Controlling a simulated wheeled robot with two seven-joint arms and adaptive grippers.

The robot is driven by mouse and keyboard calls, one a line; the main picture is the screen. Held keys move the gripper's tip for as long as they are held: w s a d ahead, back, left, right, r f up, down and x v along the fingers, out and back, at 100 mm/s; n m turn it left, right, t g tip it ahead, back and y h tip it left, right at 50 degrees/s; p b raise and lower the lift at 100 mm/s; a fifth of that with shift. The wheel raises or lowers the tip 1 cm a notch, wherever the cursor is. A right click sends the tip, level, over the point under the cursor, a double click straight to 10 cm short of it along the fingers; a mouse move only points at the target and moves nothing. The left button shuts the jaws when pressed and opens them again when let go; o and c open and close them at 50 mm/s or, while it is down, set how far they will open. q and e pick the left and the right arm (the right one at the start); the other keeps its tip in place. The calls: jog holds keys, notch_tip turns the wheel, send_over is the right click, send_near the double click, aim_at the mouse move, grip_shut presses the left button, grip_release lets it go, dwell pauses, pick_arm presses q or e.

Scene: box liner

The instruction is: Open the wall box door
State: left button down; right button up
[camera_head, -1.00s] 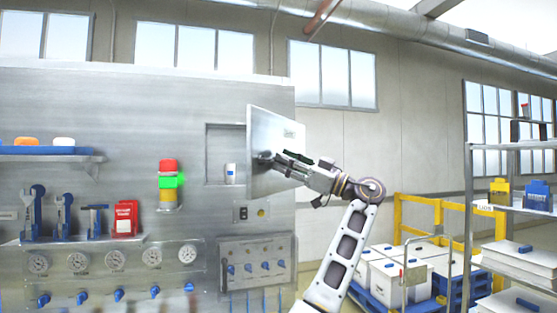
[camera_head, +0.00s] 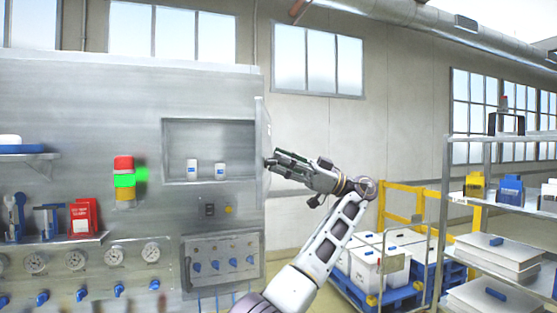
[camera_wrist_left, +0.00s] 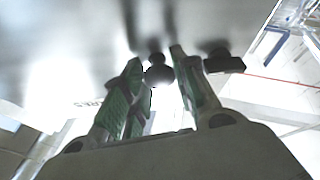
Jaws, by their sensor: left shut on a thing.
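The wall box (camera_head: 240,140) is a recess in the metal panel, its inside open to view. Its metal door (camera_head: 262,125) hangs at the right side, swung out and seen nearly edge-on in the head view. My left gripper (camera_head: 274,161) is at the door's outer face. In the left wrist view its green-padded fingers (camera_wrist_left: 152,75) are around a dark round knob (camera_wrist_left: 158,74) on the shiny door (camera_wrist_left: 60,50). The gripper is shut on this knob. My right gripper is in neither view.
Two small white containers (camera_head: 192,169) stand inside the box. A red, green and yellow signal light (camera_head: 124,182) is left of it. Gauges and blue valves sit below. A shelf rack (camera_head: 478,200) and crates (camera_head: 367,268) stand to the right.

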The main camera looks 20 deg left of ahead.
pick_arm(q)
jog(key=shift+w+d, duration=0.1)
jog(key=shift+d, duration=0.05)
jog(key=c, duration=1.1)
grip_release()
notch_tip(320, 180, up, 10)
dwell(0.6)
dwell(0.4)
